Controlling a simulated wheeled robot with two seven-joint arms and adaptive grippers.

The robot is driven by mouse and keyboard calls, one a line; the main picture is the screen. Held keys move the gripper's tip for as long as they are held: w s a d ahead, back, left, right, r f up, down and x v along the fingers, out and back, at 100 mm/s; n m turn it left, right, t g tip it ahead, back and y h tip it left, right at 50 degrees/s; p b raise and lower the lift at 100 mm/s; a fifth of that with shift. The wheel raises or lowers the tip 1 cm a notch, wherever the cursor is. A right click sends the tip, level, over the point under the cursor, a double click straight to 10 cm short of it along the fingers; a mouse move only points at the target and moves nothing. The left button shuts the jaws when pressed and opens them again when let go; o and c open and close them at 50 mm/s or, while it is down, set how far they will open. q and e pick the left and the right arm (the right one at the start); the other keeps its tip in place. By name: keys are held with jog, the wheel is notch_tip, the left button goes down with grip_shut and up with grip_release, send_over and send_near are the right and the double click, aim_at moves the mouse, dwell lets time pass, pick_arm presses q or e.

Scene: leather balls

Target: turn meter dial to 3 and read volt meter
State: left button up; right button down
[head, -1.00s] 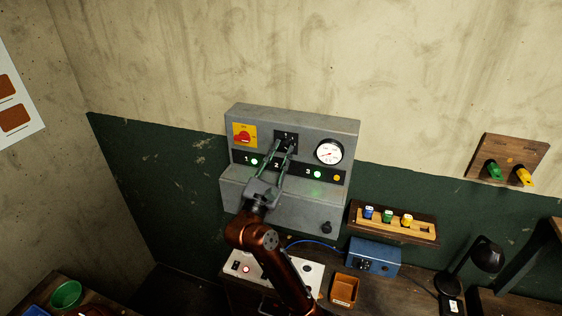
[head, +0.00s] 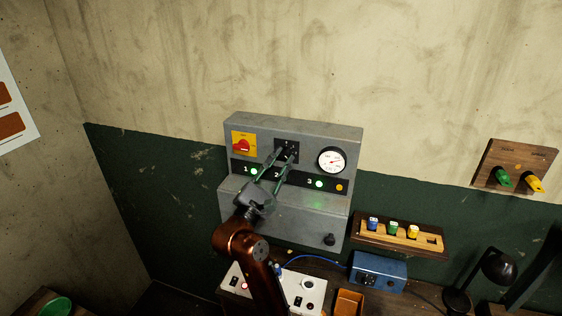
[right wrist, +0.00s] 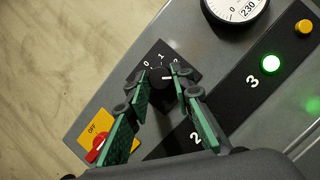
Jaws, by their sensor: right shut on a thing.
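The meter dial, a small black knob (right wrist: 161,77) with a white pointer line, sits on a black plate (right wrist: 190,63) marked 0, 1 and 2; a finger hides part of the scale. My right gripper (head: 287,153) reaches the dial from below, its green-padded fingers shut around the knob. In the right wrist view the fingers (right wrist: 160,85) lie on both sides of it, and the pointer points right in the picture. The round white volt meter (head: 332,160) is right of the dial; its needle is too small to read. My left gripper is out of view.
The grey panel (head: 290,215) carries a red switch on a yellow plate (head: 244,144), lit green lamps by 1 (head: 254,171) and 3 (head: 319,184), and an orange button (head: 340,187). Below right are a wooden rack (head: 372,238) and a blue box (head: 378,270).

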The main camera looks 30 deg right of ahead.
jog(key=c, duration=1.7)
grip_release()
jog(key=v, duration=1.2)
